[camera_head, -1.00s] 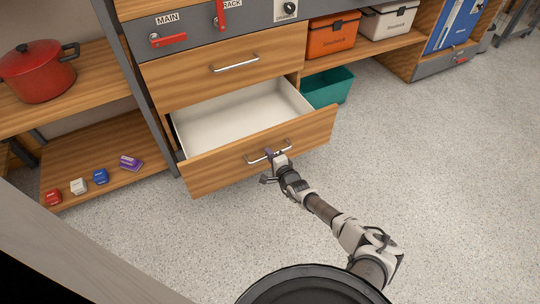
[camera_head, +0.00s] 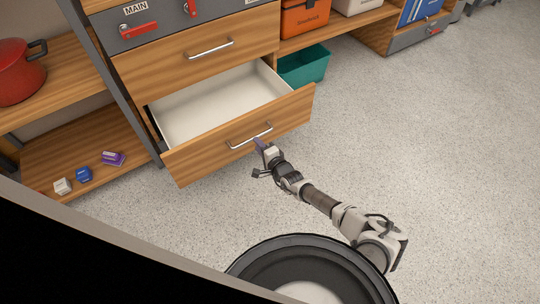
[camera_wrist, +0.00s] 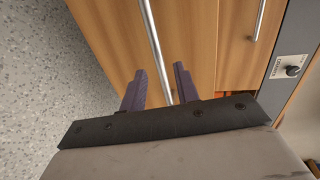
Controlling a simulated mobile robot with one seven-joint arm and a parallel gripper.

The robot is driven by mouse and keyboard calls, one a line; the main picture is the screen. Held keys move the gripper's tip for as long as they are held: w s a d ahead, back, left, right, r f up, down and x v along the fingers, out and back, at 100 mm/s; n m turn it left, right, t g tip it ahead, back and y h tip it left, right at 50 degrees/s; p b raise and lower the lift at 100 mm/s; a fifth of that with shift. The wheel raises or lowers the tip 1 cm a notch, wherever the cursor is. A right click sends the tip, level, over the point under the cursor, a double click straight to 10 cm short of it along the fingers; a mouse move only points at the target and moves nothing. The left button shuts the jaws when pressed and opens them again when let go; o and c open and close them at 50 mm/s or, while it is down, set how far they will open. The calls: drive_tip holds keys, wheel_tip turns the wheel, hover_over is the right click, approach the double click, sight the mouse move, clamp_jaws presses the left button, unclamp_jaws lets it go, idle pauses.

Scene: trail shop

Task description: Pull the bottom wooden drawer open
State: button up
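The bottom wooden drawer (camera_head: 235,142) stands pulled out in the head view, its pale, empty inside showing. Its silver bar handle (camera_head: 249,136) is on the front panel. My gripper (camera_head: 261,146) is just in front of the panel, close to the handle's right part. In the wrist view my gripper (camera_wrist: 159,72) has its two dark fingers apart, with nothing clamped. The handle (camera_wrist: 153,35) runs through the gap between them in the picture. I cannot tell whether the fingertips still reach around the bar.
The drawer above (camera_head: 200,55) is shut. A teal bin (camera_head: 304,66) stands beside the open drawer on the right. A red pot (camera_head: 18,75) and small items, including a purple one (camera_head: 112,158), are on the left shelves. The floor (camera_head: 420,140) on the right is clear.

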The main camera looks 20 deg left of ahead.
drive_tip(key=p+v, duration=0.1)
drive_tip(key=v, duration=0.7)
